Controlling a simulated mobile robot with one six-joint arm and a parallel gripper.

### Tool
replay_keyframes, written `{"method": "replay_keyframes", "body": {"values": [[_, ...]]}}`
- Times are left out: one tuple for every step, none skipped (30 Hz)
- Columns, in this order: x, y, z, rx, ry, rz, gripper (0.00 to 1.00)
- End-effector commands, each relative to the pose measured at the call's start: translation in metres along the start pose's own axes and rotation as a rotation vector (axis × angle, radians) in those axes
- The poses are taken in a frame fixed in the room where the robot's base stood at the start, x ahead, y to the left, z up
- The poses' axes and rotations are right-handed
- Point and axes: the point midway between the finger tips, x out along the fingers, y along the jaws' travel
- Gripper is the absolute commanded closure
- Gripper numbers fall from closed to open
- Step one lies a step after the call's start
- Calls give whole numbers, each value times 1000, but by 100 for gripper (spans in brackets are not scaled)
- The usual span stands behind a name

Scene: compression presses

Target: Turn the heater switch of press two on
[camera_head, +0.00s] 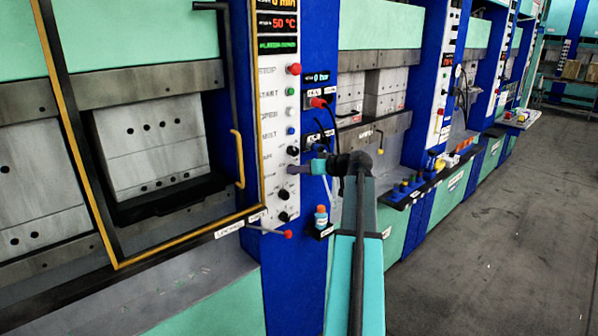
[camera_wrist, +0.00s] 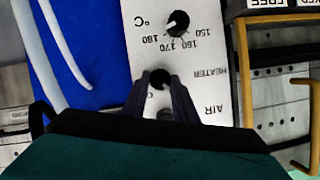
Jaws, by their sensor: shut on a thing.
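The heater switch (camera_wrist: 160,79) is a small black round knob on a white control panel (camera_wrist: 195,60). Beside it the panel reads HEATER, upside down in the wrist view. My gripper (camera_wrist: 162,84) is shut on this knob, with one dark finger on either side. In the head view my gripper (camera_head: 291,168) reaches the panel from the right and hides the switch. The fingers cover part of the knob and its markings, so I cannot tell whether it is on or off.
A temperature dial (camera_wrist: 177,23) sits close to the switch, and more black knobs (camera_head: 283,194) lie below my gripper. A yellow-edged guard door frame (camera_head: 240,160) is left of the panel. A small bottle (camera_head: 321,217) stands below my wrist. The floor (camera_head: 500,230) at right is clear.

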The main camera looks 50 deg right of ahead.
Motion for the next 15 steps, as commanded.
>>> {"method": "replay_keyframes", "body": {"values": [[0,1,0,9,0,-5,97],[0,1,0,16,1,-8,97],[0,1,0,28,1,-12,97],[0,2,0,38,1,-16,97],[1,2,0,49,1,-21,97],[1,2,1,66,0,-28,97],[1,3,1,81,0,-34,97],[1,3,1,96,1,-41,97],[1,4,1,120,1,-50,97],[1,4,1,137,1,-57,97],[1,4,1,158,0,-65,97],[1,5,1,185,1,-77,97],[1,6,1,207,2,-86,97],[1,6,1,230,1,-95,97],[1,6,2,262,1,-108,97]]}}
